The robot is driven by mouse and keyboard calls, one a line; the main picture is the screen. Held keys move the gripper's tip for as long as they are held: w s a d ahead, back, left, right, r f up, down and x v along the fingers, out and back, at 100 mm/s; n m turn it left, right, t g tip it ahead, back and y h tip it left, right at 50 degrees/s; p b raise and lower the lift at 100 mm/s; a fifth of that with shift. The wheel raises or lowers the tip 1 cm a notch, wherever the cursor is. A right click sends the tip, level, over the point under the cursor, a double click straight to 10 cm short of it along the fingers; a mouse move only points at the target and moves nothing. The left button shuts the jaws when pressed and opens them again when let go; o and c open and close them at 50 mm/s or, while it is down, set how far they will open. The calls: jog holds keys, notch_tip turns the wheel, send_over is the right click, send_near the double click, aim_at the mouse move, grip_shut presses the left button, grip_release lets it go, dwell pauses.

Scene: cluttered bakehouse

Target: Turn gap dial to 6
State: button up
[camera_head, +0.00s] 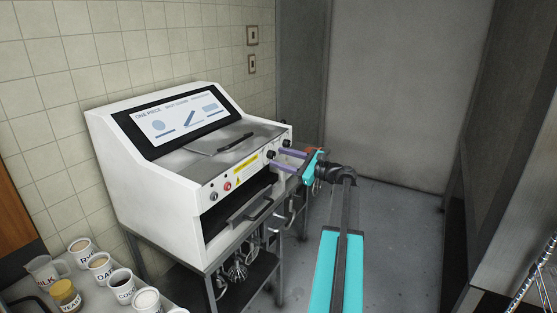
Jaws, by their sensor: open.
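The white machine (165,182) stands against the tiled wall, with a sloped display panel on top. Small black knobs sit at the right end of its front: an upper one (286,143) and a lower one (270,154). I cannot read any numbers or pointer on them, so which one is the gap dial and its setting are unclear. My gripper (276,157) is open, its two purple fingers pointing left at the machine's front near the lower knob. I cannot tell whether the fingers touch it.
A yellow label (246,164) and a red button (227,186) are on the machine's front, above a handled drawer (250,206). Whisks and hooks (238,270) hang below. Labelled tubs (122,282) and a jug (43,272) stand at lower left. Grey floor (390,240) is clear at right.

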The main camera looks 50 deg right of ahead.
jog(key=b+v, duration=0.3)
jog(key=v, duration=0.9)
jog(key=shift+s, duration=0.1)
